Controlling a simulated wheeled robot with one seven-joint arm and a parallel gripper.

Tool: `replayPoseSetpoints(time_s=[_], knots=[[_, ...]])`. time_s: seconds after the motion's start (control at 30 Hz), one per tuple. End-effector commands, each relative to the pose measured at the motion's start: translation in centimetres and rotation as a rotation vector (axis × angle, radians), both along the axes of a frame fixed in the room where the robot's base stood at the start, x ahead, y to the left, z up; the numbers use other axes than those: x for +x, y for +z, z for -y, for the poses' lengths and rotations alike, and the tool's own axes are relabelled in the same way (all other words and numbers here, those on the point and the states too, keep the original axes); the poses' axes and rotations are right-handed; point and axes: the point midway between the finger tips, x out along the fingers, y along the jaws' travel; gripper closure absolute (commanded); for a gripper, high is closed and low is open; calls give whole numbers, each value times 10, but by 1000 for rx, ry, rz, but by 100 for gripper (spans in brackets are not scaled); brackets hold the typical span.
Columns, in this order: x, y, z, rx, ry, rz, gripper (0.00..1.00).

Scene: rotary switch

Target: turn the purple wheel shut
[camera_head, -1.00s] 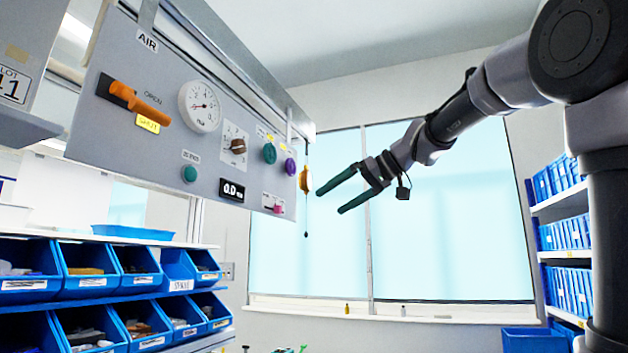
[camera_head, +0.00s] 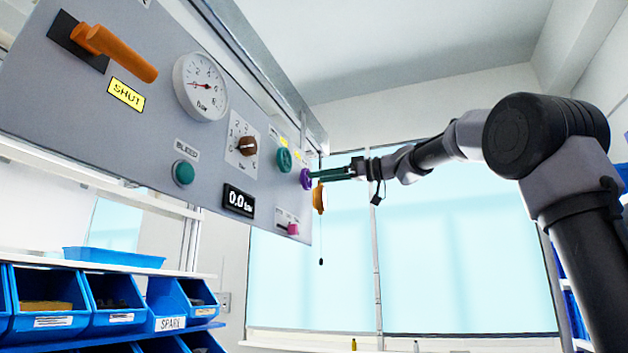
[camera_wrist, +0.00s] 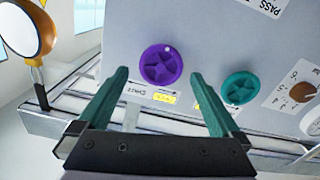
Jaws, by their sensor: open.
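The purple wheel (camera_head: 306,179) is a small round knob near the right end of the grey panel. In the wrist view the purple wheel (camera_wrist: 161,65) shows a star-shaped face with a pale dot at its upper right rim. My gripper (camera_head: 314,174) reaches the panel's right end from the right. In the wrist view my gripper (camera_wrist: 160,80) is open, its green fingers pointing at the panel on either side of the wheel, slightly below it. The fingers look apart from the wheel; their exact distance from the panel is unclear.
A teal wheel (camera_wrist: 239,88) sits close beside the purple one. An orange round thing (camera_head: 319,198) hangs at the panel's end. A brown rotary knob (camera_head: 247,146), a gauge (camera_head: 200,86) and an orange lever (camera_head: 121,52) are farther left. Blue bins (camera_head: 100,303) stand below.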

Motion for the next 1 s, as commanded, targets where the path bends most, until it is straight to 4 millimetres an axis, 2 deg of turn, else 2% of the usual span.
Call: replayPoseSetpoints(time_s=[0.03,0.2,0.57,0.6,0.67,0.7,0.8,1.0], knots=[[2,0,-9,0,3,0,0],[9,0,-26,0,1,0,0],[11,0,-31,0,-1,0,0],[11,0,-31,0,-1,0,8],[11,0,-31,0,-1,0,31],[11,0,-31,0,-1,0,46],[11,0,-31,-1,-1,0,77],[11,0,-31,4,-1,-13,77]])
